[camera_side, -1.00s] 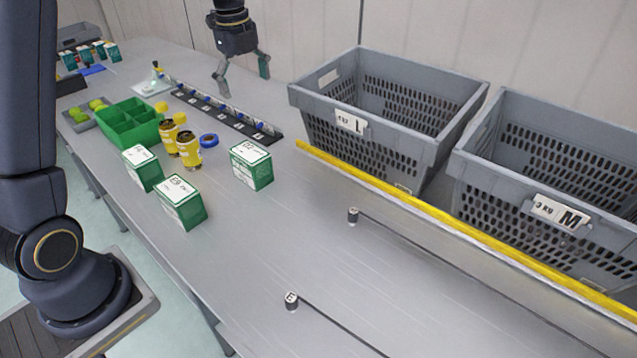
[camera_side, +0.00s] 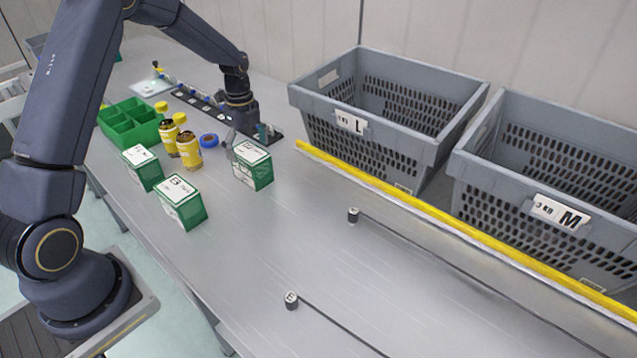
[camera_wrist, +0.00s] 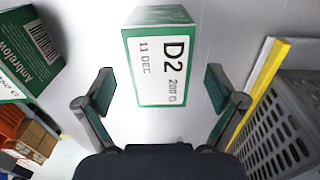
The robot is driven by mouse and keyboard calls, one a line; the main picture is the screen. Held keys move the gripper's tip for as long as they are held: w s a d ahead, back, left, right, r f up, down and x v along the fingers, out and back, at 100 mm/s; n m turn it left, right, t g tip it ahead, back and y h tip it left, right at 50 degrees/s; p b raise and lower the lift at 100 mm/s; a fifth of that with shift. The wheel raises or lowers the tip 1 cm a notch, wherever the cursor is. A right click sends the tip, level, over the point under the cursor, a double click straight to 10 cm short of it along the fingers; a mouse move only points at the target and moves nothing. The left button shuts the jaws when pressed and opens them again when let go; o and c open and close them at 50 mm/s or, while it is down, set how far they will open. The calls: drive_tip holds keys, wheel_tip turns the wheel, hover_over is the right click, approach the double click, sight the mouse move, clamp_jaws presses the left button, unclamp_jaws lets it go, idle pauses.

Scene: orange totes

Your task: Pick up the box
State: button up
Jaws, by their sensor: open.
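A green and white box marked D2 (camera_wrist: 165,60) stands upright on the table; it also shows in the side view (camera_side: 252,166). My gripper (camera_wrist: 158,88) is open in the wrist view, its fingers spread on either side of the box's near end, with nothing between them gripped. In the side view my gripper (camera_side: 248,140) is low, right behind the D2 box, which hides part of the fingers. Two more green and white boxes stand to the left: one nearer (camera_side: 181,203) and one farther back (camera_side: 143,168).
Yellow-labelled jars (camera_side: 189,151) and a blue ring (camera_side: 209,140) stand left of my gripper. A green divided tray (camera_side: 130,124) is farther left. Grey crates L (camera_side: 398,68) and M (camera_side: 560,125) stand right, beyond a yellow-edged rail (camera_side: 450,222).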

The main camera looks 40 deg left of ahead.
wheel_tip(320, 180, down, 4)
drive_tip(key=shift+d+f, duration=0.15)
drive_tip(key=shift+f, duration=0.05)
drive_tip(key=shift+c, duration=0.4)
drive_tip(key=c, duration=1.2)
drive_tip(key=shift+c, duration=0.3)
drive_tip(key=shift+r, duration=0.15)
